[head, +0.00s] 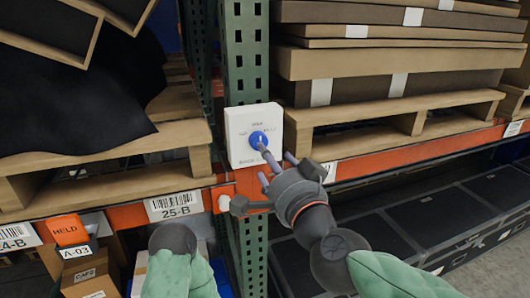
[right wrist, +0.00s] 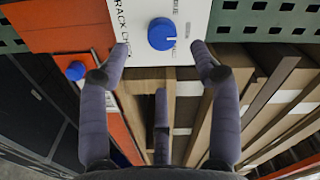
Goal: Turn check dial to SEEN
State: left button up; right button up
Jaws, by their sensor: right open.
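The check dial is a round blue knob (head: 259,140) on a white plate (head: 240,122) fixed to the green rack post. In the right wrist view, the knob (right wrist: 162,33) shows a pale pointer mark at its lower right. The small print around it is too small to read surely, so I cannot tell its setting. My right gripper (head: 274,158) is open and empty, its fingers pointing at the plate. In the right wrist view, its fingertips (right wrist: 161,48) sit apart to either side of the knob; contact is not visible. My left gripper is out of view.
An orange beam (head: 346,171) crosses below the plate. Wooden pallets (head: 370,140) with flat cartons sit right, another pallet (head: 105,172) left. A smaller blue knob (right wrist: 75,70) is on the orange part. Black cases (head: 430,220) and an orange HELD sign (head: 68,229) are below.

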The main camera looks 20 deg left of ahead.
jog(key=shift+v, duration=2.35)
